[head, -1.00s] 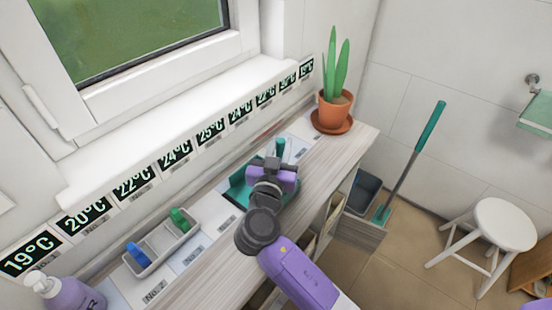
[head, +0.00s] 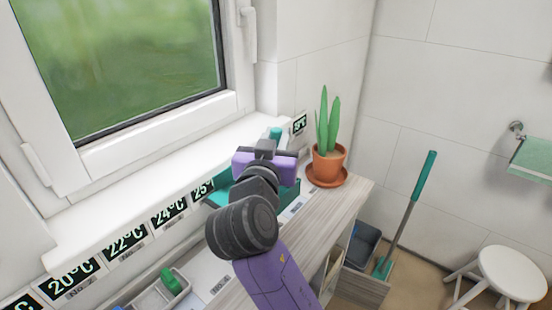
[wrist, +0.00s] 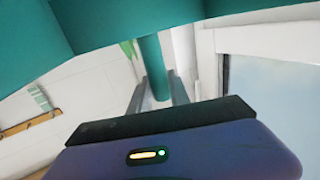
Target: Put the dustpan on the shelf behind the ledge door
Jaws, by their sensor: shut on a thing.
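My gripper (head: 268,150) is shut on the handle of the teal dustpan (head: 287,194) and holds it above the ledge (head: 325,215), in front of the window sill. My gripper hides much of the dustpan in the head view. In the wrist view the teal pan (wrist: 130,18) fills the top, and its handle (wrist: 152,66) runs between the fingers. A wooden panel (head: 361,287), which looks like the ledge door standing open, juts out at the ledge's front right. The shelf inside is mostly hidden by my arm and the ledge.
A potted plant (head: 328,162) on a saucer stands at the ledge's right end. A grey bin (head: 364,243) and a long-handled teal brush (head: 408,215) are beyond the panel. A white stool (head: 510,275) is at right. A divided tray (head: 160,297) sits front left.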

